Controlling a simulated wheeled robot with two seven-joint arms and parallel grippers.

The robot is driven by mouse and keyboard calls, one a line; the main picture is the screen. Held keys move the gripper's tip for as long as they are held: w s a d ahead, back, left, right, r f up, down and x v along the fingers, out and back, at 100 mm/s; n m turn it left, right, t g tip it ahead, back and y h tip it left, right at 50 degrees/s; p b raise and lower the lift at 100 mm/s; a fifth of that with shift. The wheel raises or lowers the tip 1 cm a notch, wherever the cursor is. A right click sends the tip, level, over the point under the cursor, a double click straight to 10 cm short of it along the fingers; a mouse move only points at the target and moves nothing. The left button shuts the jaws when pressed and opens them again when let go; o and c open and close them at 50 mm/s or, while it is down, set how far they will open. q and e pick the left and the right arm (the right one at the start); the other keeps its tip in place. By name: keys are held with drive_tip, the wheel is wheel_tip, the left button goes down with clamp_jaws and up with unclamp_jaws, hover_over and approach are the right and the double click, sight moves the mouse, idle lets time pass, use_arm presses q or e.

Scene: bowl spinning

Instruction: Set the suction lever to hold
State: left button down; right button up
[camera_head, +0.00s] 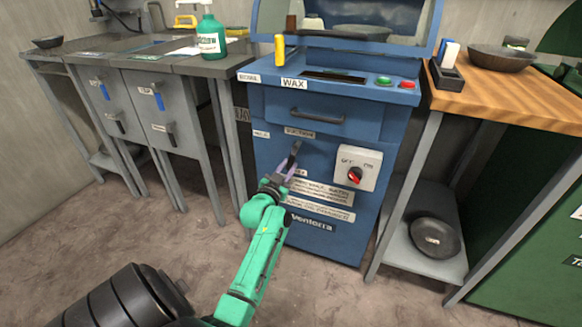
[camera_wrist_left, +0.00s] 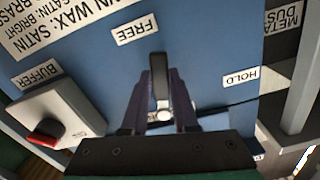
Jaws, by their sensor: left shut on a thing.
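The suction lever (camera_head: 294,151) is a small dark handle on the front of the blue machine, under the drawer. In the left wrist view the lever (camera_wrist_left: 160,68) points toward the FREE label (camera_wrist_left: 135,29). The HOLD label (camera_wrist_left: 241,77) is off to the right in that view and shows at the left of the machine front (camera_head: 261,134) in the head view. My left gripper (camera_head: 287,172) reaches the lever from below. Its fingers (camera_wrist_left: 161,88) are on both sides of the lever and shut on it. My right gripper is not in view.
The drawer handle (camera_head: 317,117) sticks out above. A wooden table (camera_head: 515,98) stands to the right and a grey bench (camera_head: 150,62) to the left. The floor in front is clear.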

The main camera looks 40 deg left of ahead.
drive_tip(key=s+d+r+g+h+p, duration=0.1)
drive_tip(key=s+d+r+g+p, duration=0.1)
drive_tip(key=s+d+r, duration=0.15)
use_arm(q)
drive_tip(key=shift+s+a+r+m+p, duration=0.25)
drive_tip(key=shift+a+r+m+p, duration=0.5)
drive_tip(key=shift+m, duration=1.8)
drive_tip(key=shift+s+a+r+m+p, duration=0.35)
drive_tip(key=shift+a+r+m, duration=0.7)
drive_tip(key=shift+m, duration=1.45)
drive_tip(key=shift+s+a+r+m+p, duration=0.2)
drive_tip(key=shift+a+r+m+p, duration=0.35)
drive_tip(key=shift+r+m, duration=1.35)
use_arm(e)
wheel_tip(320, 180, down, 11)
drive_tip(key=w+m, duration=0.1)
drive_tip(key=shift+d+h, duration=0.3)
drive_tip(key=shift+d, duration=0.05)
use_arm(q)
drive_tip(key=shift+f+m, duration=0.6)
drive_tip(key=shift+m, duration=0.15)
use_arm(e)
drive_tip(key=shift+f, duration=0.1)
use_arm(q)
drive_tip(key=c, duration=0.7)
unclamp_jaws()
drive_tip(key=shift+d, duration=0.1)
drive_tip(key=shift+s, duration=0.1)
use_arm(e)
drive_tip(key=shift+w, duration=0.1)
